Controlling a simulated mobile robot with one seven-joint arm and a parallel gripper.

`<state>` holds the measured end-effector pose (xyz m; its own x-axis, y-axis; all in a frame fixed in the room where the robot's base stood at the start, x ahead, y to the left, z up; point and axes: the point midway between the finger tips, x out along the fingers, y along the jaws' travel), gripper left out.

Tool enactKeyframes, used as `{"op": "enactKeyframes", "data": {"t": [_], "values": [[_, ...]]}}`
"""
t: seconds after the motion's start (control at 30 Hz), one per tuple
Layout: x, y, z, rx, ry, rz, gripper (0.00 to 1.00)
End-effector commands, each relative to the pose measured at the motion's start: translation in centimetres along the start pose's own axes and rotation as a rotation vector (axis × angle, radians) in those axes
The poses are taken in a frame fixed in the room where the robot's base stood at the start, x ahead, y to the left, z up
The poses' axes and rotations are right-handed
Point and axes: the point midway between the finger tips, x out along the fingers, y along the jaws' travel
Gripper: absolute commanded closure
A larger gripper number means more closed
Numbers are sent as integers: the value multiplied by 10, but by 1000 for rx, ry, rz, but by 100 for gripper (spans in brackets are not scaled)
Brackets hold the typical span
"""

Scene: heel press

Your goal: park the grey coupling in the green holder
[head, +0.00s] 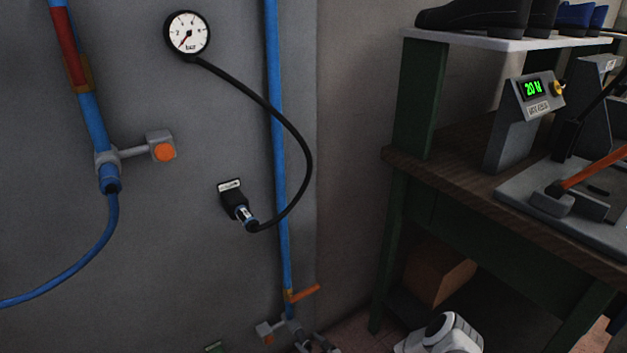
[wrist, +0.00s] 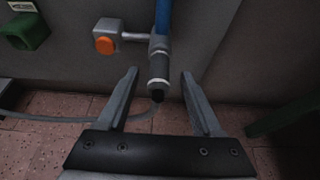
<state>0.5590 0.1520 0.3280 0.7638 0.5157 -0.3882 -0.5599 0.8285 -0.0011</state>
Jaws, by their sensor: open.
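The grey coupling (wrist: 158,68) sits at the lower end of the blue pipe (wrist: 163,15) in the wrist view, upright, with a grey hose leaving its dark lower end. My gripper (wrist: 160,74) is open, with one finger on each side of the coupling in the picture; I see no contact, and the depth between them is hard to judge. The green holder (wrist: 25,30) is on the wall at the upper left of the wrist view, and its opening looks empty. In the head view only a sliver of the holder (head: 213,347) shows at the bottom edge.
Beside the pipe is a grey box with an orange button (wrist: 105,42). Above, an orange valve handle (head: 303,293) sticks out crosswise from the pipe. A pressure gauge (head: 187,36) has a black hose plugged into a black holder (head: 236,205). A wooden workbench (head: 450,185) stands at right.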

Motion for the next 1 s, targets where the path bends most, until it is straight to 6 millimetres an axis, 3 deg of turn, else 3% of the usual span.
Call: {"op": "enactKeyframes", "data": {"t": [0.2, 0.4, 1.0], "values": [[32, 1, -4, -1, -1, 1, 33], [47, 0, -2, 0, 1, 0, 33], [50, 0, 0, 1, 1, 0, 33]]}}
